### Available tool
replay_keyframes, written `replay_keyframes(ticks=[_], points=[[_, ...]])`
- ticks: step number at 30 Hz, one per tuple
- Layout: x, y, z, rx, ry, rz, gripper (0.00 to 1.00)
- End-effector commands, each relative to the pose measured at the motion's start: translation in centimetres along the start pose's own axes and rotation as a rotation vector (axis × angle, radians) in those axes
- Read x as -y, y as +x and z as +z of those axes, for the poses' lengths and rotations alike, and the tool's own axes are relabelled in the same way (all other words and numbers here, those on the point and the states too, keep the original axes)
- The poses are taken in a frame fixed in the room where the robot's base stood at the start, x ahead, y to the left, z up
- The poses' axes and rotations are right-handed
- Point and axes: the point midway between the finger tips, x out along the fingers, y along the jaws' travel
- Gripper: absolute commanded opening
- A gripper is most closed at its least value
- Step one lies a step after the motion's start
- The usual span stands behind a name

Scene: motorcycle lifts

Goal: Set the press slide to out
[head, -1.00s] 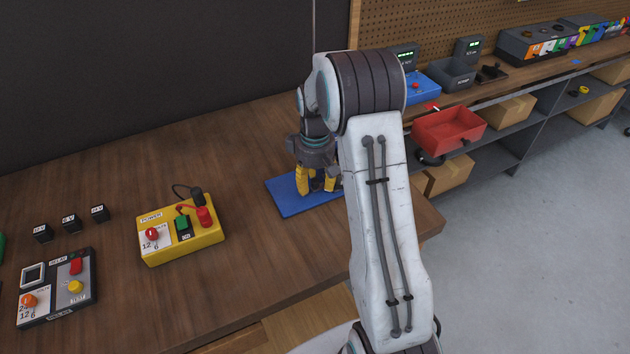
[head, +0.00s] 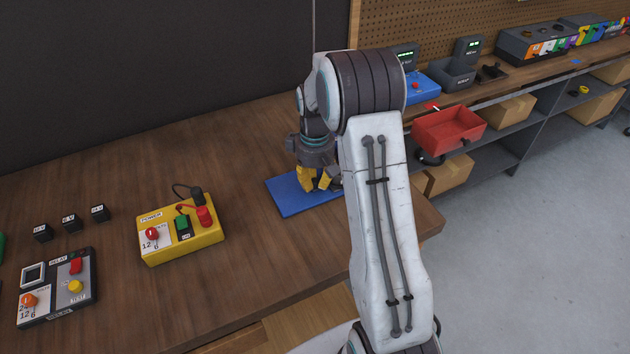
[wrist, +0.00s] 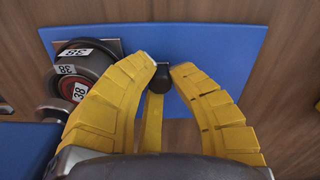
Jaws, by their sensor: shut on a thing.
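The blue base plate (head: 292,203) lies on the wooden bench in the head view, with my gripper (head: 318,184) low over it. In the wrist view the plate (wrist: 215,40) carries a small black knob (wrist: 160,77), which looks like the handle of the press slide. My gripper (wrist: 163,72) has its yellow fingertips closed on either side of this knob. A dark round part with white "38" labels (wrist: 80,72) sits left of the fingers. My arm and fingers hide most of the press in the head view, so the slide's position cannot be told.
A yellow power box (head: 180,228) stands on the bench to the left, with a grey relay box (head: 57,287) and small black blocks (head: 71,223) beyond. A red bin (head: 449,130) is at the right. Bare bench lies between power box and plate.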

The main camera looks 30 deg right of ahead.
Motion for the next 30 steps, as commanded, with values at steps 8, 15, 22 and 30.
replay_keyframes(ticks=[8, 15, 22, 30], points=[[5.6, 0.3, -1.5, 0.001, -0.008, -0.001, 0.0], [8.9, 0.2, -2.3, 0.003, -0.002, -0.001, 0.0], [9.2, 0.2, -2.4, 0.004, -0.002, -0.001, 0.0], [9.2, 0.2, -2.4, 0.004, -0.002, -0.001, 0.34]])
